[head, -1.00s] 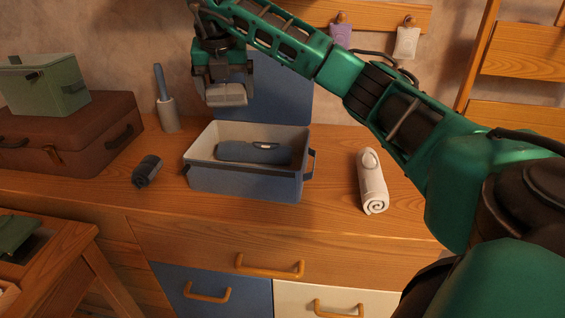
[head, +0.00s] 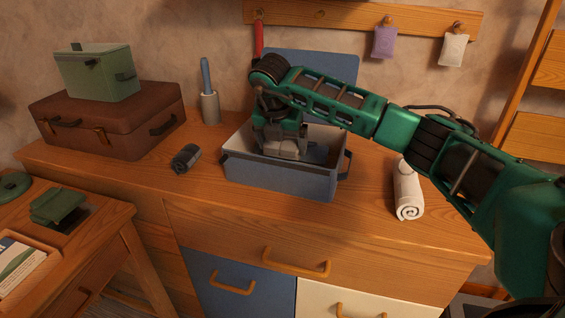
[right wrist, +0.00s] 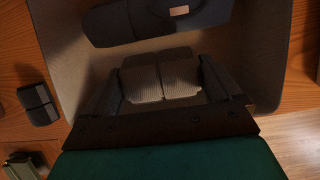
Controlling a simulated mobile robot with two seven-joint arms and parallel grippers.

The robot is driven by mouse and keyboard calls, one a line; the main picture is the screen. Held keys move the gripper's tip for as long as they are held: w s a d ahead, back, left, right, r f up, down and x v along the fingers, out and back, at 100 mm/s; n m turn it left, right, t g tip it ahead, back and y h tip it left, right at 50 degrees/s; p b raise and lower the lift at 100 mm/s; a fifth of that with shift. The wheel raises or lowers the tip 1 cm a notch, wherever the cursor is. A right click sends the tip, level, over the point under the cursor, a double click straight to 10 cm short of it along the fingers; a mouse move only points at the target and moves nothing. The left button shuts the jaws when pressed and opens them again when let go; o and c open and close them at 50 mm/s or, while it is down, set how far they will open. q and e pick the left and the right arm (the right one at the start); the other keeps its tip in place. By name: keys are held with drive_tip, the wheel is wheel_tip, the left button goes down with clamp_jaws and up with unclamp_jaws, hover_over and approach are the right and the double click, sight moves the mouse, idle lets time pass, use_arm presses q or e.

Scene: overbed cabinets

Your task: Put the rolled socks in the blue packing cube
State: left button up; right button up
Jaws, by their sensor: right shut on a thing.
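The blue packing cube (head: 275,178) stands open on the wooden dresser, its lid (head: 325,72) raised at the back. My right gripper (head: 284,150) reaches down inside the cube's opening. It is shut on light grey, ribbed rolled socks (right wrist: 162,78), which show between its dark fingers in the right wrist view. A dark blue pouch (right wrist: 135,22) lies in the cube beyond the socks. In the head view my arm and gripper hide part of the cube's inside. I cannot tell whether the socks touch the cube's floor. My left gripper is not in view.
A dark grey roll (head: 186,158) lies left of the cube. A rolled white towel (head: 408,192) lies to the right. A brush in its holder (head: 210,104) and a brown suitcase (head: 105,120) with a green box (head: 97,72) stand back left. The dresser's front strip is clear.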

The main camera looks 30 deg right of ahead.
drive_tip(key=shift+f+b, duration=0.3)
drive_tip(key=shift+f, duration=2.2)
drive_tip(key=shift+f, duration=0.1)
drive_tip(key=shift+f, duration=0.15)
drive_tip(key=o, duration=0.7)
drive_tip(key=shift+o, duration=0.2)
